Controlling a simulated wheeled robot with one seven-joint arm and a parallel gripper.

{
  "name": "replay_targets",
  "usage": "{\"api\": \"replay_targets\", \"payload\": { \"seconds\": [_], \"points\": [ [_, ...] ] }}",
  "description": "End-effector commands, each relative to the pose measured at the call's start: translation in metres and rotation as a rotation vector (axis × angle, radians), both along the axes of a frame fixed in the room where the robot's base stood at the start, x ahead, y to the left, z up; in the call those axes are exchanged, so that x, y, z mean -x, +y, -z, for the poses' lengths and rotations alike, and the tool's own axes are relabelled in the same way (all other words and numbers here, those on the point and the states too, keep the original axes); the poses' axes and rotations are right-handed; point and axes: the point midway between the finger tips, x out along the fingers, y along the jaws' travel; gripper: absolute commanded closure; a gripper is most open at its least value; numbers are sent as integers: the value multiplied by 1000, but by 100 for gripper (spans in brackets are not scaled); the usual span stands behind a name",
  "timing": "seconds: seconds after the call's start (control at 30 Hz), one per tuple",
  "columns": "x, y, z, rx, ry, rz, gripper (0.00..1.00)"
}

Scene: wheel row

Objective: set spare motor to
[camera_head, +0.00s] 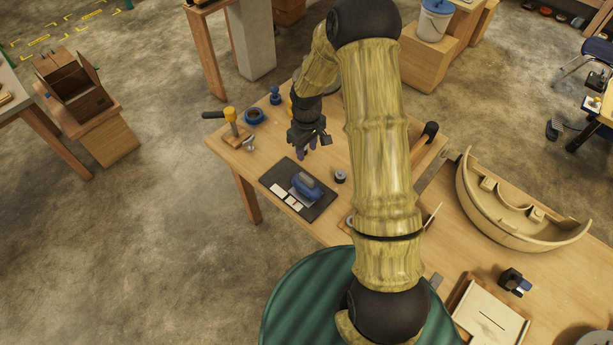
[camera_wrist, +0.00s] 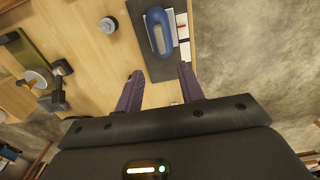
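A blue motor-like body with a grey top (camera_head: 306,187) lies on a dark mat (camera_head: 273,178) on the wooden table. It also shows in the wrist view (camera_wrist: 158,32), at the top between and beyond my fingertips; I cannot tell for sure that it is the spare motor. White cards (camera_head: 291,201) lie beside it on the mat. My gripper (camera_head: 307,150) is over the table, behind the mat. In the wrist view its two purple fingers (camera_wrist: 160,72) are spread, with nothing between them, apart from the blue body. The task line names no destination.
A blue ring (camera_head: 253,116), a blue knobbed piece (camera_head: 275,95) and a yellow-headed tool (camera_head: 231,117) are at the table's left. My arm hides the table's middle.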

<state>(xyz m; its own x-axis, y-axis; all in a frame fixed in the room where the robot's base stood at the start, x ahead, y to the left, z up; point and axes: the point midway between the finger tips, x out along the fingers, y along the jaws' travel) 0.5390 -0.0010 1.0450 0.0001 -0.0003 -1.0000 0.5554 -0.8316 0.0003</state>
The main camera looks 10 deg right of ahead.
Motion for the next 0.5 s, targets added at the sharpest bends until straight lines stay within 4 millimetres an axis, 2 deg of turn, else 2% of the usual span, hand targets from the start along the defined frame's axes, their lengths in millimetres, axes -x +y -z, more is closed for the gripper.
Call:
{"api": "replay_targets", "payload": {
  "seconds": [0.5],
  "points": [
    [1, 1, 73, 0, 4, 0, 62]
  ]
}}
